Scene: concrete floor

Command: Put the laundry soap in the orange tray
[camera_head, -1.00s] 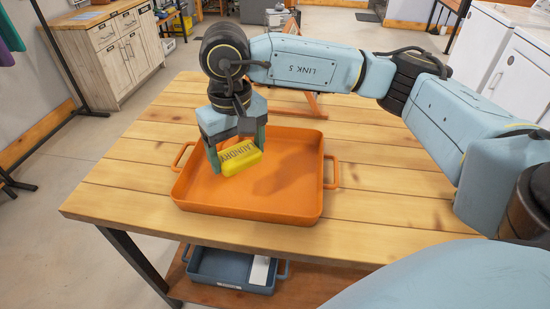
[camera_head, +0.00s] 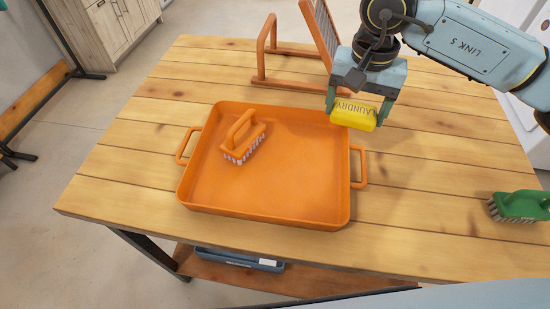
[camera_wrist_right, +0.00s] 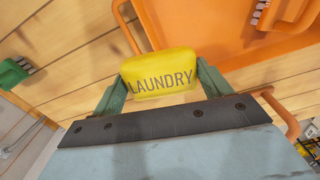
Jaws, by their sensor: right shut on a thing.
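The yellow laundry soap (camera_head: 354,113), marked LAUNDRY, is held between the fingers of my right gripper (camera_head: 357,105), which is shut on it. In the head view it is at the upper right corner of the orange tray (camera_head: 200,192), in the air. The soap also shows in the right wrist view (camera_wrist_right: 160,75), between both fingers, with a part of the orange tray (camera_wrist_right: 235,45) behind it at the upper right. An orange-handled brush (camera_head: 243,142) lies inside the tray, toward its upper left. My left gripper is not in view.
A green brush (camera_head: 518,206) lies at the table's right side. A blue tray (camera_head: 240,261) sits on the shelf below.

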